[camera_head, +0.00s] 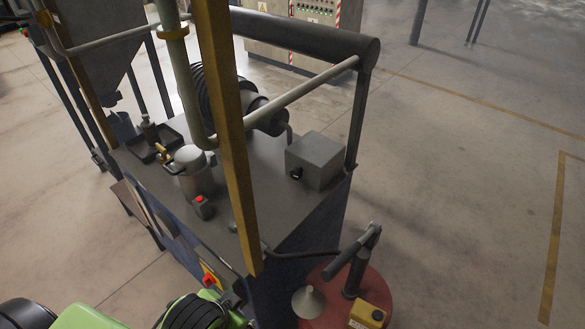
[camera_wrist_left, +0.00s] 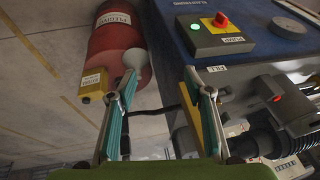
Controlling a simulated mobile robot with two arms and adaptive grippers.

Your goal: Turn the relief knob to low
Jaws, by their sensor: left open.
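In the head view a small black knob (camera_head: 296,173) sits on the front of a grey box (camera_head: 318,161) on the bench top. It may be the relief knob; I cannot read a label or its setting. In the left wrist view a grey box (camera_wrist_left: 290,108) at the right has a dark round part with a red spot (camera_wrist_left: 277,98); I cannot tell whether it is the same knob. My left gripper (camera_wrist_left: 161,76) is open, its two teal fingers apart with nothing between them. My right gripper is in neither view.
A yellow post (camera_head: 228,130) and pale pipes cross above the bench (camera_head: 262,215). A red drum (camera_wrist_left: 115,38) with a yellow box (camera_wrist_left: 93,84) stands beside it. Floor right is clear.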

